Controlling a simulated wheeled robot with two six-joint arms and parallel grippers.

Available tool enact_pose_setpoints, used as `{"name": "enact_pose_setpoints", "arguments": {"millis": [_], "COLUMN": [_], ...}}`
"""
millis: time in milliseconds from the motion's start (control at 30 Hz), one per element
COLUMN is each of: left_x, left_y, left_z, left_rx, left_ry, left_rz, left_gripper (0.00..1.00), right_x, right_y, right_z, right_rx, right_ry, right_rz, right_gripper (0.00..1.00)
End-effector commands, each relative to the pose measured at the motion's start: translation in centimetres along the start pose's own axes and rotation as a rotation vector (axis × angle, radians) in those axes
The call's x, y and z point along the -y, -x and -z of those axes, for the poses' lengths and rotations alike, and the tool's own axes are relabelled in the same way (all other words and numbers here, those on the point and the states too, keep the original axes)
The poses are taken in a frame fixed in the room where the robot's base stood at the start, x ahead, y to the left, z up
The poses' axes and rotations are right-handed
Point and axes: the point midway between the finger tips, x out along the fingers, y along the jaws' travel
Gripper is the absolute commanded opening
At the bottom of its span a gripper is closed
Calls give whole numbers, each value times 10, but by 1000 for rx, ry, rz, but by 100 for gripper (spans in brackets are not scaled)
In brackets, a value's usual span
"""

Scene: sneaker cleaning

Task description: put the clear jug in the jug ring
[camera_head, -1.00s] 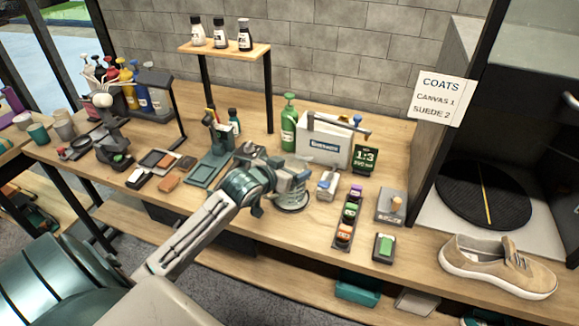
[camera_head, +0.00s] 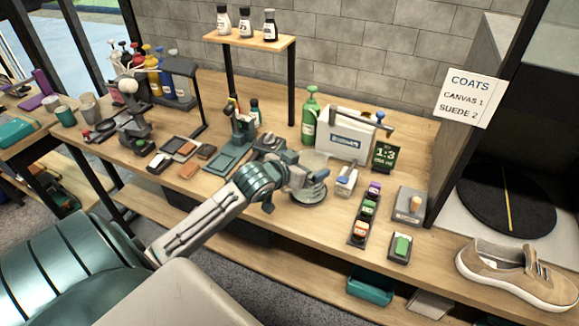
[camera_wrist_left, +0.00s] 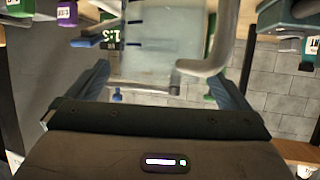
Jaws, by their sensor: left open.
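The clear jug (camera_wrist_left: 150,62), see-through with blue marks and a pale handle (camera_wrist_left: 207,52), fills the space between my fingers in the left wrist view. In the head view it is only a faint clear shape (camera_head: 314,161) behind my gripper. My left gripper (camera_head: 313,183) is open, with a finger on either side of the jug; its fingers also show in the left wrist view (camera_wrist_left: 160,88).
A green bottle (camera_head: 309,120), a white caddy (camera_head: 345,148) and a 1:3 sign (camera_head: 385,157) stand behind the gripper. A rack of small bottles (camera_head: 366,216) is to its right. A tan sneaker (camera_head: 515,272) is at far right. Bare bench (camera_head: 270,228) lies in front.

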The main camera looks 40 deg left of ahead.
Motion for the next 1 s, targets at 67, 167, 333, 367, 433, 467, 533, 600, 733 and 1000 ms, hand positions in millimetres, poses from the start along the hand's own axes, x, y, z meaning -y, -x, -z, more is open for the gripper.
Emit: {"name": "enact_pose_setpoints", "arguments": {"millis": [67, 167, 333, 367, 433, 467, 533, 600, 733, 1000], "left_x": [0, 0, 0, 0, 0, 1, 1, 1, 0, 0], "left_y": [15, 33, 58, 62, 72, 75, 81, 87, 93, 96], "left_z": [-1, -2, -1, -1, -1, 0, 0, 0, 0, 0], "left_rx": [2, 2, 3, 3, 4, 3, 3, 2, 1, 0], "left_ry": [-10, -9, -9, -9, -8, -8, -8, -7, -4, -1], "left_rz": [1, 0, 0, 0, -1, 1, 2, 2, 0, -2], "left_gripper": [100, 100, 100, 100, 100, 100, 100, 100, 100, 100], "right_x": [0, 0, 0, 0, 0, 0, 0, -1, -1, -1], "right_y": [-3, -4, -5, -5, -4, -3, -2, -2, -1, -1], "right_z": [0, 1, 2, 2, 2, 2, 2, 2, 2, 2], "right_rx": [0, -1, -2, -2, -2, -2, -2, -3, -4, -3], "right_ry": [0, 0, 0, 0, 0, 0, 0, 0, 1, 1], "right_rz": [0, 0, 0, 0, -1, -1, -1, -1, -1, -1], "right_gripper": [36, 36, 36, 36, 36, 36, 36, 36, 36, 36]}}
